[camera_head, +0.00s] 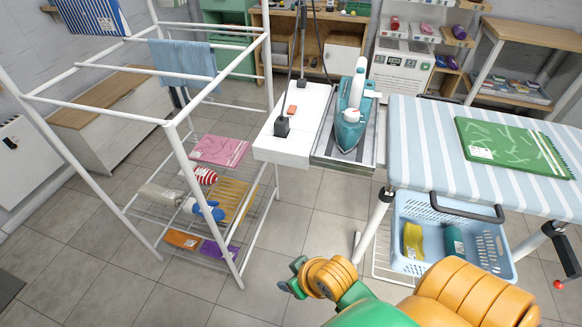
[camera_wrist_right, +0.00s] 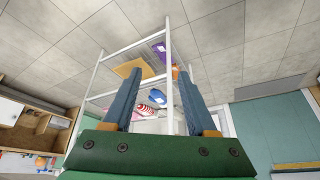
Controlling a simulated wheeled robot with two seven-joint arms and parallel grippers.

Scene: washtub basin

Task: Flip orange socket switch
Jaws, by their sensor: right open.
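A small orange switch (camera_head: 292,110) sits on the top of a white socket box (camera_head: 312,98) in the upper middle of the head view. A black plug (camera_head: 282,127) stands in the box just in front of the switch, with a dark cable rising from it. My right gripper (camera_wrist_right: 160,74) is open and empty in the right wrist view, its two blue-grey fingers apart. In the head view my right arm comes in from the bottom right, and its hand end is well below and in front of the socket box. The switch is not visible in the wrist view. My left gripper is not in view.
A teal iron (camera_head: 350,118) stands on a tray right of the socket box. A striped ironing board (camera_head: 420,140) carries a green cloth (camera_head: 510,145), above a blue basket (camera_head: 410,210). A white drying rack (camera_head: 172,130) stands at left. Tiled floor is clear in front.

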